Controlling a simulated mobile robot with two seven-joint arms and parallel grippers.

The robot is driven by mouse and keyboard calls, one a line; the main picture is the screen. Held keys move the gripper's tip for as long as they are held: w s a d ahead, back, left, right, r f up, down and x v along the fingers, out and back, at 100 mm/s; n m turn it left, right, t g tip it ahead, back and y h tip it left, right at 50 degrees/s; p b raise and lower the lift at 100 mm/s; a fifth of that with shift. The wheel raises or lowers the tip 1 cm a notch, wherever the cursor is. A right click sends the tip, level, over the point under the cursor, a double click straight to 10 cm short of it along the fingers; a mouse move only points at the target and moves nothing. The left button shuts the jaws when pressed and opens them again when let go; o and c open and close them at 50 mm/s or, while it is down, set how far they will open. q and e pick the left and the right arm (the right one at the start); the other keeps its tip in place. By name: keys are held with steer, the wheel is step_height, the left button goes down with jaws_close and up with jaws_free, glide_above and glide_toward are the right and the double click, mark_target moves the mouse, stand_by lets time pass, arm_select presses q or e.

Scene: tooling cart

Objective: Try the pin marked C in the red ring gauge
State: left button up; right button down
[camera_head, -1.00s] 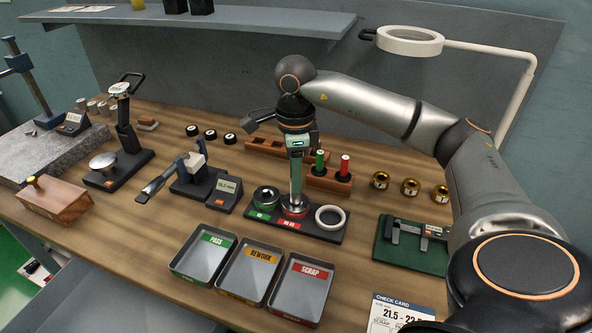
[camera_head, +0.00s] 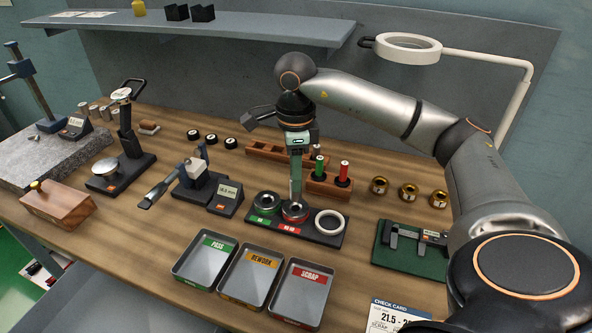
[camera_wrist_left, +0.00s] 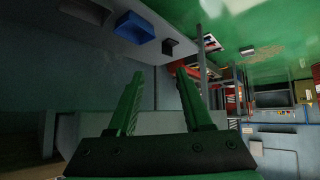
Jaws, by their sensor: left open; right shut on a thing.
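The red ring gauge (camera_head: 295,212) sits on the dark gauge plate (camera_head: 327,238), behind its red label, between the green-labelled ring (camera_head: 266,203) and a plain pale ring (camera_head: 330,222). My right gripper (camera_head: 296,198) points straight down over the red ring gauge and is shut on a pin, mostly hidden by the fingers. I cannot read a letter on it, nor tell how far it is inside the ring. My left gripper (camera_wrist_left: 160,100) is open and empty in the left wrist view, away from the bench.
Trays marked PASS (camera_head: 206,260), REWORK (camera_head: 250,279) and SCRAP (camera_head: 302,294) stand in front. A wooden rack (camera_head: 330,184) with green- and red-handled gauges stands behind the gripper. A green mat (camera_head: 408,261) with a caliper and several brass rings lie right.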

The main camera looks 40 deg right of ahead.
steer(key=shift+r, duration=0.15)
step_height(320, 180, up, 3)
steer(key=p, duration=0.2)
steer(key=shift+r+p, duration=0.15)
steer(key=shift+p, duration=0.25)
steer(key=shift+r+p, duration=0.65)
steer(key=shift+r, duration=0.15)
